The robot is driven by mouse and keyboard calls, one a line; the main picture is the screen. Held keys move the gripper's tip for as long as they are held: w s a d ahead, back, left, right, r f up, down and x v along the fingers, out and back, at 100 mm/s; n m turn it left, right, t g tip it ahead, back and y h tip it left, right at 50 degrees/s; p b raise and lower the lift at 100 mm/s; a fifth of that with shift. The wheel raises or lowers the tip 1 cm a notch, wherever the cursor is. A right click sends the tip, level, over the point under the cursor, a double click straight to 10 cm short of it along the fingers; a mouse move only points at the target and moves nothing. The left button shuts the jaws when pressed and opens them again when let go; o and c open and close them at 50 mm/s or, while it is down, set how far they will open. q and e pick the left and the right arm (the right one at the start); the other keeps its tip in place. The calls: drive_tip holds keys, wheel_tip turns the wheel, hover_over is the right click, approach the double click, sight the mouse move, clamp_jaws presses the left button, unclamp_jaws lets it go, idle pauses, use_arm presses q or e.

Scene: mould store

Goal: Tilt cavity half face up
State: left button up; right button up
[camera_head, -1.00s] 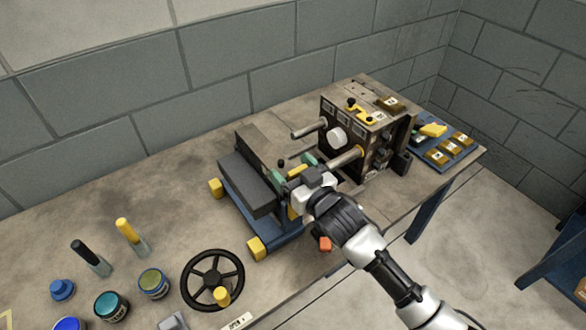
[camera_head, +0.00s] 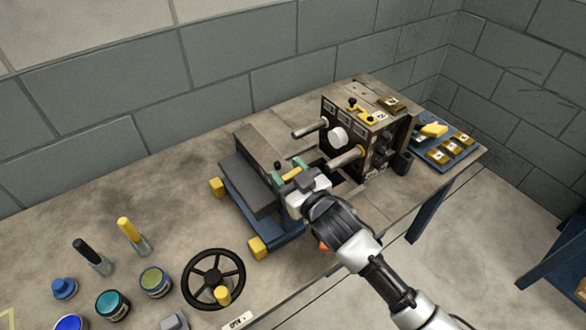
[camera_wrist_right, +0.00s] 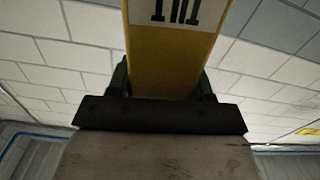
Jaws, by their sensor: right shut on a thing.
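A brown-grey block, which I take for the cavity half (camera_head: 262,146), lies beside a dark pad on a blue cradle (camera_head: 283,246). A yellow handle (camera_head: 290,174) with green mounts is at its near right side. My right gripper (camera_head: 293,182) is shut on this handle. In the right wrist view the yellow handle (camera_wrist_right: 170,60) fills the upper middle between green parts, above a dark bar and a grey-brown surface. The block's face and exact tilt are hard to make out, as my gripper hides part of it. My left gripper is not in view.
The other mould half (camera_head: 370,150) stands upright to the right with guide pins. A blue tray (camera_head: 430,160) with several brass plates lies beyond it. A black handwheel (camera_head: 213,279), jars and brushes stand at the front left. The bench (camera_head: 115,190) is clear at the back left.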

drive_tip(key=shift+s+a+f+n+b, duration=1.2)
drive_tip(key=shift+f+n, duration=0.85)
drive_tip(key=shift+n, duration=0.7)
drive_tip(key=shift+s+a+f+n+b, duration=1.1)
drive_tip(key=shift+a+f+n, duration=0.8)
drive_tip(key=shift+n, duration=0.9)
drive_tip(key=shift+s+a+f+n+b, duration=0.85)
drive_tip(key=shift+a+f+n+b, duration=0.5)
drive_tip(key=shift+f+n, duration=1.15)
drive_tip(key=shift+d+r+n, duration=0.15)
drive_tip(key=shift+n, duration=0.3)
drive_tip(key=shift+s+f, duration=0.1)
drive_tip(key=shift+f, duration=0.2)
drive_tip(key=o, duration=1.3)
drive_tip(key=shift+r, duration=0.1)
drive_tip(key=shift+r, duration=0.1)
